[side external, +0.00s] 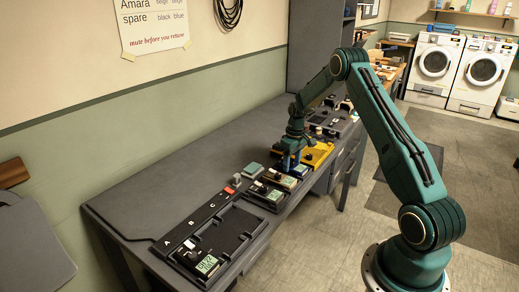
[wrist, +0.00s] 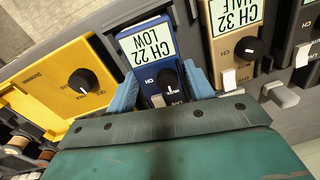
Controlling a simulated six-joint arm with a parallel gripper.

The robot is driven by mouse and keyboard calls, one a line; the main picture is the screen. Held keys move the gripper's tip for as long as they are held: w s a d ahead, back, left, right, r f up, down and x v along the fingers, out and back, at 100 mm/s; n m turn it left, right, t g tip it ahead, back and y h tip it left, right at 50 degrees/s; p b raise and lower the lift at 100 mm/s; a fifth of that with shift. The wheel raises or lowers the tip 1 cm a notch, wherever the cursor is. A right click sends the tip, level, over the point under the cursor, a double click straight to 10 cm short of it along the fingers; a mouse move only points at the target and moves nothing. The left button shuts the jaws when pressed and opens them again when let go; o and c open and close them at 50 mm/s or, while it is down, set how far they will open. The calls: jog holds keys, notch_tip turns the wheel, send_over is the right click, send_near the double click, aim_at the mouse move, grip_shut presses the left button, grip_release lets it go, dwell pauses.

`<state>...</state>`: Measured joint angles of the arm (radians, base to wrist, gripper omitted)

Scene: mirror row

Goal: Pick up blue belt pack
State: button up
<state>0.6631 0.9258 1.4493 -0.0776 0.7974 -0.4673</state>
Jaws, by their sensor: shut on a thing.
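The blue belt pack (wrist: 150,57) reads "CH 22 LOW" on a pale screen and has a black knob. In the wrist view it lies between the two light-blue fingers of my gripper (wrist: 161,76), which are shut on its sides. Its lower end is hidden by my gripper's body. In the side external view my gripper (side external: 291,157) is low at the bench, beside the yellow unit. The blue pack is too small there to tell apart from the fingers. I cannot tell whether it is clear of the surface.
A yellow unit with a black knob (wrist: 78,82) is close on one side, and a tan pack reading "CH 32 HALF" (wrist: 229,40) on the other. A black tray marked A, B, C (side external: 228,225) lies at the bench's near end, with a green-screened pack (side external: 207,265). The bench's wall side is clear.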

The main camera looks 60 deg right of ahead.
notch_tip(320, 180, up, 20)
jog(key=shift+f, duration=0.1)
dwell(0.5)
dwell(0.5)
jog(key=shift+n+h, duration=0.3)
jog(key=a+f, duration=0.4)
jog(key=a, duration=0.6)
jog(key=a+f, duration=0.4)
jog(key=a, duration=0.6)
jog(key=a+f, duration=0.4)
jog(key=a, duration=0.7)
jog(key=shift+f, duration=0.3)
jog(key=shift+f, duration=0.15)
jog(key=shift+f, duration=2.35)
jog(key=shift+f, duration=1.1)
jog(key=shift+c, duration=0.2)
